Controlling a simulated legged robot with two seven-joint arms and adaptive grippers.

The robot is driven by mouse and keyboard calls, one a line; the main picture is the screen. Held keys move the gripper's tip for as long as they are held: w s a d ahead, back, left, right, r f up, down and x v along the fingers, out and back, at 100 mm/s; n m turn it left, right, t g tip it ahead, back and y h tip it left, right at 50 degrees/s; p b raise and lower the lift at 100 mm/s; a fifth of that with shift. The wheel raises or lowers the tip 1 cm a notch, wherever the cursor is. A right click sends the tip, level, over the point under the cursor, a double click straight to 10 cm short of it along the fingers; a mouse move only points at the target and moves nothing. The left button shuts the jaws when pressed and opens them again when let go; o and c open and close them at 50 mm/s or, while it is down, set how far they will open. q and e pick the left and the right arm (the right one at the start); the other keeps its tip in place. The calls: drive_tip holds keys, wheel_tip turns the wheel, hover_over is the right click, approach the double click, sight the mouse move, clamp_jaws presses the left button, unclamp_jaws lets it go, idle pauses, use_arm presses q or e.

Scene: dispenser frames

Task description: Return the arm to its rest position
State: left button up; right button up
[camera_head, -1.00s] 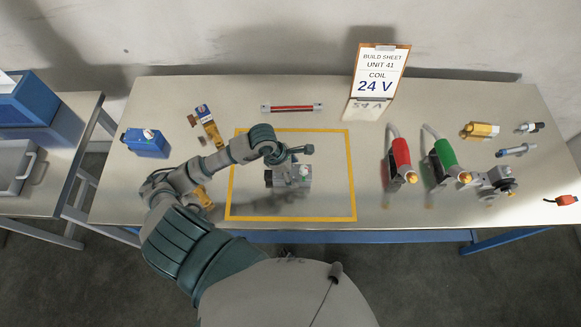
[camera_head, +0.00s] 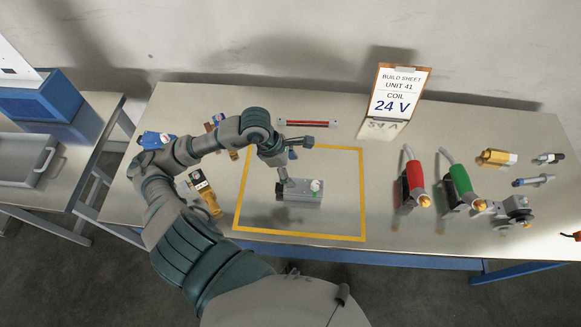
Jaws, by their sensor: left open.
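My left arm comes in from the lower left and bends over the table. My left gripper (camera_head: 297,160) is open and empty, with its fingers spread above and behind the grey block (camera_head: 302,193). My right gripper is not in view.
A build sheet (camera_head: 399,95) reading "COIL 24 V" stands at the back. A red tool (camera_head: 416,182) and a green tool (camera_head: 461,180) stand right of the square. Brass and steel fittings (camera_head: 497,158) lie farther right. A side table (camera_head: 62,180) stands left. A red bar (camera_head: 307,124) lies behind.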

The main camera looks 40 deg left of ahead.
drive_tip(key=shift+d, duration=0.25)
